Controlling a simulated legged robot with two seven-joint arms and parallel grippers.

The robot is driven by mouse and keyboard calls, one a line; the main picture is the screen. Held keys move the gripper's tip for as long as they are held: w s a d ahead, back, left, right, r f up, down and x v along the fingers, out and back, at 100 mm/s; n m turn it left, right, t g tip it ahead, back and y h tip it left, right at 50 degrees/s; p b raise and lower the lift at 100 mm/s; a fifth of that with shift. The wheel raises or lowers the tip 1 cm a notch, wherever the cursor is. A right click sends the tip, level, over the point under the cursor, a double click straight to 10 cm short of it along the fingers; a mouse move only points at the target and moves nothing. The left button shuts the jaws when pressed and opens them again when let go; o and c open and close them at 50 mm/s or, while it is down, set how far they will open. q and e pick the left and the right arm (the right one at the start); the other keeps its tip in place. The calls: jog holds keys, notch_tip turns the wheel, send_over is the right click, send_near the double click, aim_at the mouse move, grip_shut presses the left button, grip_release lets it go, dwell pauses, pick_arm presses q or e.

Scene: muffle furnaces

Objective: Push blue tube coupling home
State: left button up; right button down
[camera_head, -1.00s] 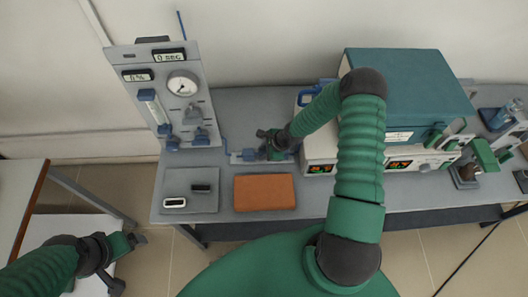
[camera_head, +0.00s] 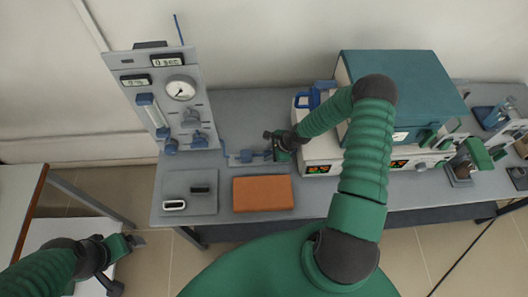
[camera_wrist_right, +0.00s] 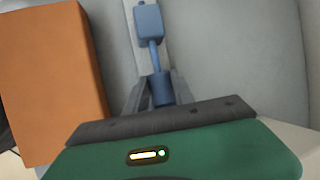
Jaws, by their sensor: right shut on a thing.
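A blue block (camera_head: 246,156) sits on a small light base on the bench, left of my right gripper; it also shows at the top of the right wrist view (camera_wrist_right: 149,22). A thin blue tube runs from it to a blue cylindrical coupling piece (camera_wrist_right: 161,90). My right gripper (camera_head: 273,152) is shut on this cylinder, its fingers on either side in the right wrist view (camera_wrist_right: 157,85). The cylinder's lower end is hidden by the gripper body. My left gripper (camera_head: 136,240) is at lower left, away from the bench; its finger gap is unclear.
An orange-brown block (camera_head: 263,194) lies just in front of the right gripper. A gauge panel (camera_head: 150,75) stands at left, a grey tray (camera_head: 190,207) below it. The furnace (camera_head: 410,85) stands close on the right.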

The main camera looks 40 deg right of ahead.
pick_arm(q)
jog(key=shift+a, duration=0.15)
pick_arm(e)
jog(key=shift+s+d+f, duration=0.15)
jog(key=shift+s+d, duration=0.1)
jog(key=shift+d, duration=0.1)
jog(key=c, duration=1.4)
grip_release()
jog(key=shift+o, duration=1.7)
jog(key=shift+d, duration=0.25)
jog(key=shift+r, duration=0.4)
pick_arm(q)
jog(key=shift+d+r, duration=0.3)
pick_arm(e)
jog(key=v, duration=1.6)
jog(key=shift+s+d+f, duration=0.1)
jog(key=shift+d, duration=0.05)
pick_arm(q)
jog(key=shift+s, duration=0.1)
